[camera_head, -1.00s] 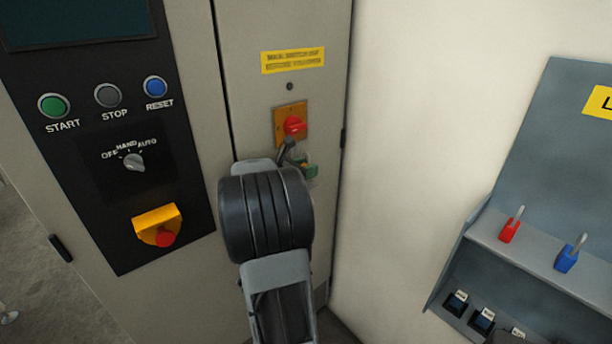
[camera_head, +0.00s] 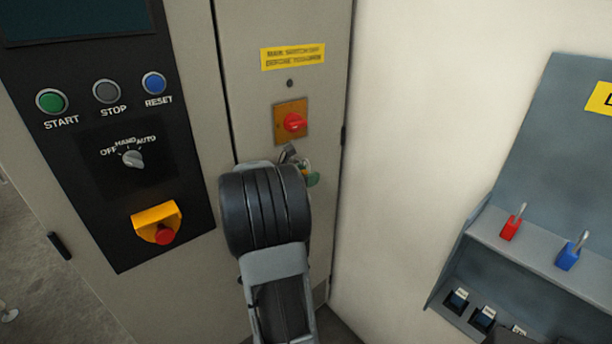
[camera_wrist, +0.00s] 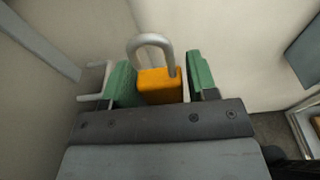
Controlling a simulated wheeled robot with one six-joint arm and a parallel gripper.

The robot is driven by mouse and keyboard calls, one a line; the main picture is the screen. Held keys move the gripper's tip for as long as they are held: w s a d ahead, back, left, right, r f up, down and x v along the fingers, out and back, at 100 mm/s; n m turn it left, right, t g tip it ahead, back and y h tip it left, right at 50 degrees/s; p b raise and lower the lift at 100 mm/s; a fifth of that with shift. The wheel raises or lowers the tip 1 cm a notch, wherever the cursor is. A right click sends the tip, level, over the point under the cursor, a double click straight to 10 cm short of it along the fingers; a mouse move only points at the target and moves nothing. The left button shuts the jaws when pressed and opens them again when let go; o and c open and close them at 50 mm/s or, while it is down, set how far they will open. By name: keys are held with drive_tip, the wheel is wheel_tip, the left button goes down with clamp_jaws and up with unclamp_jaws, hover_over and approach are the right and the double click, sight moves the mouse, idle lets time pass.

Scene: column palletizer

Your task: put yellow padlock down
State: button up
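The yellow padlock (camera_wrist: 160,88) sits between the green finger pads of my gripper (camera_wrist: 163,84) in the wrist view. Its grey shackle arches upward, beyond the pads. The gripper is closed around the padlock's body and holds it in the air. In the head view my gripper (camera_head: 304,174) is mostly hidden behind my own wrist, just below the red main switch (camera_head: 294,122) on its yellow-orange plate. The padlock is largely hidden there. The switch plate has no padlock visible on it.
A grey lock board (camera_head: 550,130) stands at the right. A red padlock (camera_head: 511,228) and a blue padlock (camera_head: 567,257) stand on its shelf (camera_head: 535,254), with free room beside them. Dark tagged items (camera_head: 457,300) sit below. The control panel (camera_head: 110,195) is at the left.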

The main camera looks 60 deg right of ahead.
drive_tip(key=shift+r, duration=0.1)
drive_tip(key=shift+r+p, duration=0.25)
drive_tip(key=shift+p, duration=0.25)
drive_tip(key=b+v, duration=0.3)
drive_tip(key=v, duration=0.9)
drive_tip(key=shift+f, duration=0.25)
